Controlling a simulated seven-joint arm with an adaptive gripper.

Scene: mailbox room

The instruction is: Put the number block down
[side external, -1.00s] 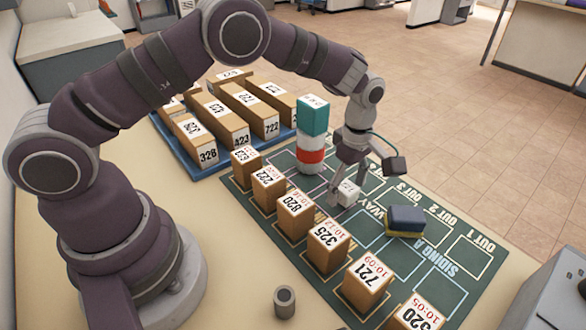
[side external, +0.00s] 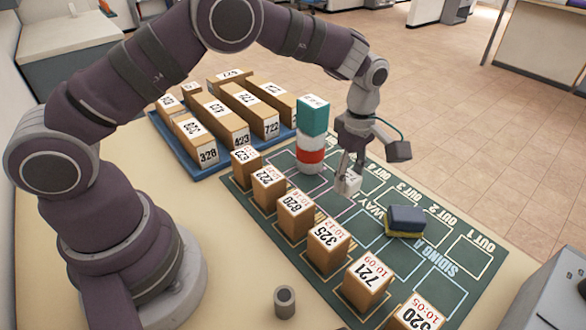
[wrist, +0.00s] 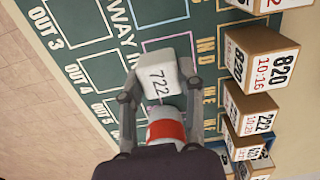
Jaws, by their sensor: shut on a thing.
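In the side view the white block (side external: 348,182) is low over the green mat (side external: 368,254), near the mat's middle. My gripper (wrist: 158,97) is shut on the block, one finger on each side. It points down in the side view (side external: 349,168). A gap between block and mat cannot be made out. Lines of mat boxes show around the block.
A red-and-white cylinder (side external: 310,155) with a teal block (side external: 313,115) on top stands just left of my gripper. A blue and yellow sponge-like block (side external: 405,221) lies to the right. Several numbered brown boxes (side external: 328,246) line the near side. Empty boxes remain on the mat's right.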

